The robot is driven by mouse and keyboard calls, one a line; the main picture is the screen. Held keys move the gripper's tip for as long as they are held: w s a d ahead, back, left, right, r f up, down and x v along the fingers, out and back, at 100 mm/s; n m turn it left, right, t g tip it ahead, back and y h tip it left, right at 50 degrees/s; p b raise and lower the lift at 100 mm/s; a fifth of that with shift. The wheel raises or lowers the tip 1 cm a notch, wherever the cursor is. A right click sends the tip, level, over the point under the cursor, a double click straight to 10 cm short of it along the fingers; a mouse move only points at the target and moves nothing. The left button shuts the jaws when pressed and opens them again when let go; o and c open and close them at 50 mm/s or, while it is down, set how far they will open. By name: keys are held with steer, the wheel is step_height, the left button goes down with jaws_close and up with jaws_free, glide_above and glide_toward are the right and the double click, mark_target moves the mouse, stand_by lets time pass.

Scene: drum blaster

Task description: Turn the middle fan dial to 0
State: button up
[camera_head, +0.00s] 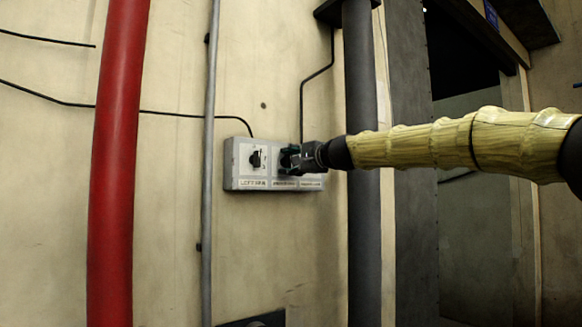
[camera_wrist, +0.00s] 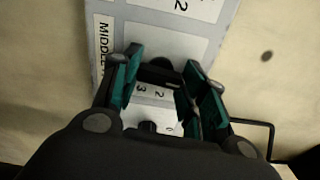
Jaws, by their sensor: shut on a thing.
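A grey control box (camera_head: 232,181) is mounted on the wall, with a row of black dials and labels beneath them. My gripper (camera_head: 289,158) reaches in from the right and is at the middle of the box, covering the middle dial in the head view. In the wrist view, the teal-padded fingers of my gripper (camera_wrist: 165,77) stand on both sides of the dark middle dial (camera_wrist: 160,72) and are shut on it. A "MIDDLE" label (camera_wrist: 104,40) shows at the left. The dial's pointed setting cannot be read.
The left dial (camera_head: 257,158) is uncovered; my arm hides the box's right end. A red pipe (camera_head: 118,160) and a thin grey conduit (camera_head: 209,120) run left of the box. A dark thick pipe (camera_head: 363,230) stands to its right, behind my arm.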

steer(key=shift+n, duration=0.6)
steer(key=o, duration=1)
steer(key=v, duration=1.2)
